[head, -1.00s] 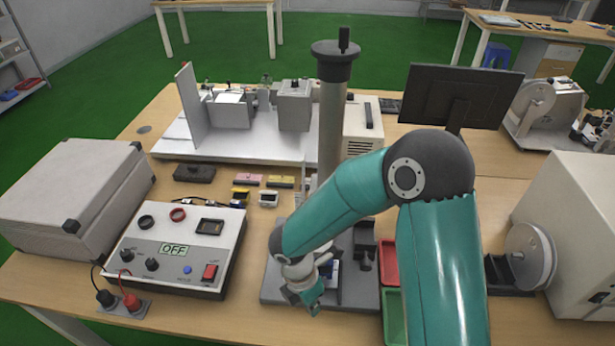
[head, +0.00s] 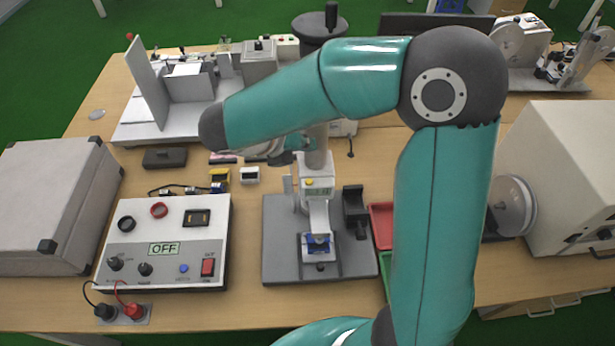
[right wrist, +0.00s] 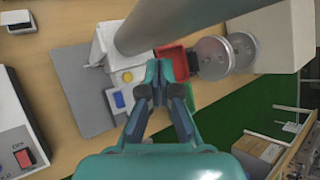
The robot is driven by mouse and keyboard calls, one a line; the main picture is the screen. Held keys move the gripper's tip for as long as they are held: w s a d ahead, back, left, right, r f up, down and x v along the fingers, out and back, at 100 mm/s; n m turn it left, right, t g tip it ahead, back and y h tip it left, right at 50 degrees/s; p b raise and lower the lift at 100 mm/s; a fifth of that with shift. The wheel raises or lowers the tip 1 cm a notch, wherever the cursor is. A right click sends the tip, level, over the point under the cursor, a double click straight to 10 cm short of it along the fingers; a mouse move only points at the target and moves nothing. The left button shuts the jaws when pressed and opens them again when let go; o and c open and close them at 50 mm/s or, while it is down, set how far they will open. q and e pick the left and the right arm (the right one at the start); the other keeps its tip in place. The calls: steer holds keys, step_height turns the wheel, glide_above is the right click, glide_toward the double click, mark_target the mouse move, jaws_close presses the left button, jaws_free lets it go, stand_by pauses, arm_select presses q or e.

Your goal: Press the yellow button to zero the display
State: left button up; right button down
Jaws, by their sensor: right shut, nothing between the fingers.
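The yellow button (head: 309,183) sits on the front of a white device on a grey stand, beside its small display (head: 319,191). In the right wrist view the yellow button (right wrist: 127,76) is left of my fingers, with the blue-lit display (right wrist: 118,99) below it. My right gripper (head: 284,157) is behind and above the device in the head view, partly hidden by my own arm. In the right wrist view my right gripper (right wrist: 160,70) is shut and empty, and appears apart from the button. My left gripper is not in view.
A grey column (head: 316,150) rises close behind the device, near my right gripper. A white control box (head: 165,245) reading OFF stands to the left. Red (head: 382,222) and green trays lie to the right, partly behind my arm. Bare table lies in front of the stand.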

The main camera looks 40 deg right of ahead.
steer(key=shift+f, duration=0.95)
steer(key=b, duration=0.6)
glide_above(307, 182)
step_height(307, 182, down, 5)
steer(key=shift+r, duration=0.15)
steer(key=shift+f+b, duration=0.35)
steer(key=shift+f, duration=0.75)
steer(key=shift+f, duration=0.15)
steer(key=shift+f, duration=0.25)
steer(key=shift+f, duration=0.35)
steer(key=shift+r, duration=0.1)
steer(key=shift+r+p, duration=0.7)
steer(key=shift+p, duration=0.05)
